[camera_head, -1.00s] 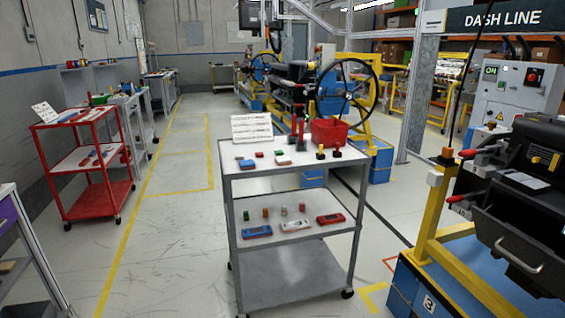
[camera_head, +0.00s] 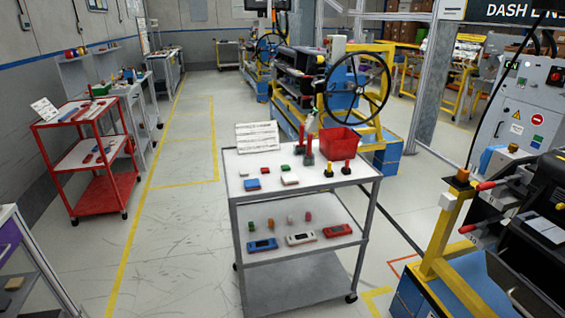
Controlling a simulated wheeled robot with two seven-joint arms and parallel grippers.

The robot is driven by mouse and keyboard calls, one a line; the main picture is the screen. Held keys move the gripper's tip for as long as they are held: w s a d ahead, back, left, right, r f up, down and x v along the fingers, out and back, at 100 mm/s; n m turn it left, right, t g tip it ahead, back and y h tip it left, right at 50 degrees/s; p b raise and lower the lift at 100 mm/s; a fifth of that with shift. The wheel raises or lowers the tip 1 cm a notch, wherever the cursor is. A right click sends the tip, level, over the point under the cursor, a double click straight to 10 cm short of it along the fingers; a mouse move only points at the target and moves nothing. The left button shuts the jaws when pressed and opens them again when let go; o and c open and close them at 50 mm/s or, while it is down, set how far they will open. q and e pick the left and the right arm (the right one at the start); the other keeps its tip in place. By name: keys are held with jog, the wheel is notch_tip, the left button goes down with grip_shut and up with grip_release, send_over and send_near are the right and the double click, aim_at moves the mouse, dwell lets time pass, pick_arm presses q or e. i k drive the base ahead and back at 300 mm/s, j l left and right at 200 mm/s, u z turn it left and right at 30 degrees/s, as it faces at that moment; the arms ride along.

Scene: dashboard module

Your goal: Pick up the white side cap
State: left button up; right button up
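A grey cart (camera_head: 232,200) stands in the middle of the view. On its top lie a white block (camera_head: 290,179) and a smaller whitish piece (camera_head: 243,172), beside blue (camera_head: 251,185), red (camera_head: 265,170) and green (camera_head: 285,168) pieces. On its middle shelf, a small pale piece (camera_head: 290,220) stands among green, orange and red ones, behind a white module (camera_head: 300,239). I cannot tell for certain which pale piece is the white side cap. Neither of my grippers is in view.
A red bin (camera_head: 339,140), upright tools and a white instruction board (camera_head: 257,137) are on the cart's top. A red cart (camera_head: 72,203) stands at the left. A yellow-framed station (camera_head: 440,235) is close at the right. The floor (camera_head: 180,250) left of the grey cart is clear.

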aim_at(291, 179)
jog(key=i+u, duration=0.1)
jog(key=i, duration=0.4)
jog(key=i+l+u, duration=0.1)
jog(key=i, duration=0.4)
jog(key=i+l, duration=0.2)
jog(key=i, duration=0.3)
jog(key=j+u, duration=0.05)
